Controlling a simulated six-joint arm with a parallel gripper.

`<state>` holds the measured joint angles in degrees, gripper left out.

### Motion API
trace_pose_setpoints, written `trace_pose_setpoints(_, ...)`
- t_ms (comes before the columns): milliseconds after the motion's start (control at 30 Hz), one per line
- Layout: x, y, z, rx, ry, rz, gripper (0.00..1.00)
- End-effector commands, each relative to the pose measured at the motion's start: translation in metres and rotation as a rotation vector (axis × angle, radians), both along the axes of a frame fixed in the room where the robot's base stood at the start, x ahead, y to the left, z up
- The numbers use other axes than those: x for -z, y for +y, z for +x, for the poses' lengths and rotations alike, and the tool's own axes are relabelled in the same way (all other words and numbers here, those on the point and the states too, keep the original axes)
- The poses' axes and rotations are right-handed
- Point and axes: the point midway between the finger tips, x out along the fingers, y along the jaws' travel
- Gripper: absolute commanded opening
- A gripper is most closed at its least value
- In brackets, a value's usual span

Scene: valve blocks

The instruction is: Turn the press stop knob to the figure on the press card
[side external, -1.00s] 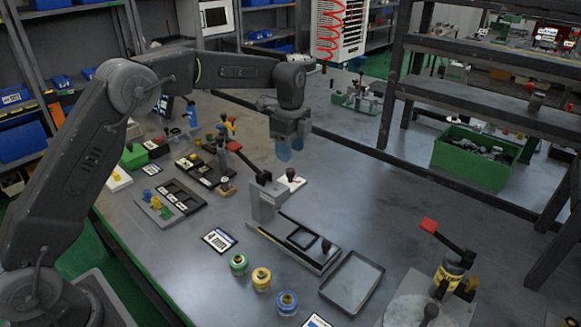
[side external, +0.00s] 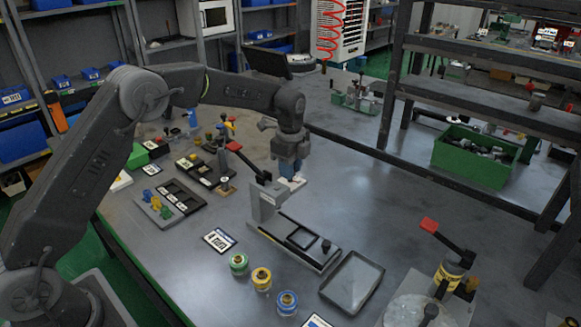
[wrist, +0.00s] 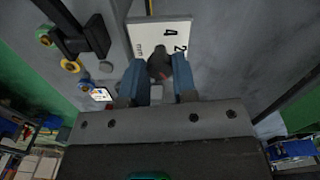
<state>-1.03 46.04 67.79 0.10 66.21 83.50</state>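The stop knob (wrist: 160,66) is dark with a small red mark. It stands on a white plate (wrist: 146,28) marked "4", "2" and "mm"; the plate is mostly hidden in the side view. My gripper (wrist: 160,72) points down with its two blue fingers on either side of the knob. I cannot tell whether they press on it. In the side view my gripper (side external: 291,182) is low at the plate, behind the red-handled press (side external: 264,198). A white card (side external: 219,240) lies in front of the press; its figure is too small to read.
A grey tray (side external: 352,283) and green, yellow and blue-ringed pots (side external: 261,278) stand nearer the camera. Block trays (side external: 180,196) lie to the left. Another red-handled device (side external: 450,270) stands front right. The bench right of my gripper is clear.

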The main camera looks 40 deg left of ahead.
Motion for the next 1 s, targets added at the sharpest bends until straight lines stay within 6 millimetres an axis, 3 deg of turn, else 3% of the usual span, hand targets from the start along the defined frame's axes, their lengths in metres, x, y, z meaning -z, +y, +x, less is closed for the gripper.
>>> trace_pose_setpoints(267,-0.0003,0.0,-0.0001,0.0,0.0,0.0,0.01)
trace_pose_setpoints(667,-0.0003,-0.0001,0.0,-0.089,0.001,-0.001,0.01)
trace_pose_setpoints(1000,-0.0002,-0.0003,0.0004,-0.366,0.0,-0.003,0.01)
